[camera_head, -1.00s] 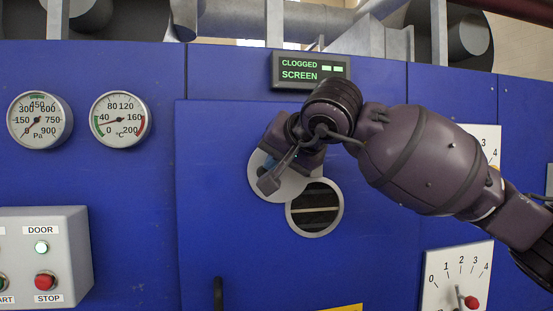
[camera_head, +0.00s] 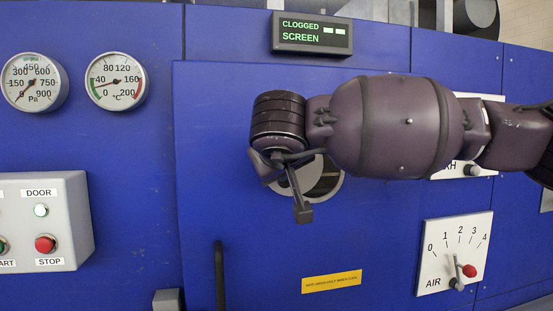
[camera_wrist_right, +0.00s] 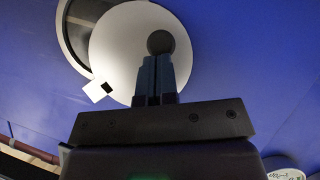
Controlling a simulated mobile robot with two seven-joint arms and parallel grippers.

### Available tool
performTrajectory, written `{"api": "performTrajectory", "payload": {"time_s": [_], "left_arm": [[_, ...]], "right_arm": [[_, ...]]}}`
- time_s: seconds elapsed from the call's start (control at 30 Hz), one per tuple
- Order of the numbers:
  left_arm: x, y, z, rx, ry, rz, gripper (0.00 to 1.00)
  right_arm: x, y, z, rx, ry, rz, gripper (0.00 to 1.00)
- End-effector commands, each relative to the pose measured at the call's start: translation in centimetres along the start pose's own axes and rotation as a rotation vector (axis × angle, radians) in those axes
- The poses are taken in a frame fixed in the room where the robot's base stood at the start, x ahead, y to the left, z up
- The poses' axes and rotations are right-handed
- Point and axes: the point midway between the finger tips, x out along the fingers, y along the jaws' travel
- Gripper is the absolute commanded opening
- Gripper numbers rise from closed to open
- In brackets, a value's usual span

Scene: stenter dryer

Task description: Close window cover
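The window cover (camera_head: 316,167) is a pale round metal disc on the blue dryer door. It overlaps part of the round dark window (camera_head: 328,182), whose right side shows. In the right wrist view the cover (camera_wrist_right: 115,45) fills the top middle, and a dark crescent of window (camera_wrist_right: 78,32) shows at its left. A dark round knob (camera_wrist_right: 160,42) stands on the cover. My right gripper (camera_wrist_right: 158,62) has its blue fingers together at the knob; whether they touch it I cannot tell. My left gripper is not in view.
A dark door handle (camera_head: 219,275) and a yellow label (camera_head: 331,282) are below the window. A display (camera_head: 312,34) reading CLOGGED SCREEN is above. The AIR dial panel (camera_head: 455,262) is at right, the button box (camera_head: 42,222) at left.

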Motion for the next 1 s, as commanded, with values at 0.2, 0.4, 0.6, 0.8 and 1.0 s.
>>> {"api": "performTrajectory", "payload": {"time_s": [0.2,0.4,0.6,0.8,1.0], "left_arm": [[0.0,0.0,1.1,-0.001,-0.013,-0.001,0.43],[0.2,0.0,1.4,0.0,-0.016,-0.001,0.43],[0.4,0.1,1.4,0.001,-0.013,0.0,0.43],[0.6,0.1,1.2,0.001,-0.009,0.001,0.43],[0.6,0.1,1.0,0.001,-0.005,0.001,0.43]], "right_arm": [[1.2,0.7,1.8,-0.145,-0.002,0.096,0.0],[2.1,1.4,3.1,-0.139,-0.002,0.092,0.0],[2.7,2.2,4.1,-0.22,-0.001,0.142,0.0],[3.1,2.9,4.7,-0.249,-0.001,0.162,0.0],[3.3,3.3,5.0,-0.248,-0.002,0.161,0.0]]}}
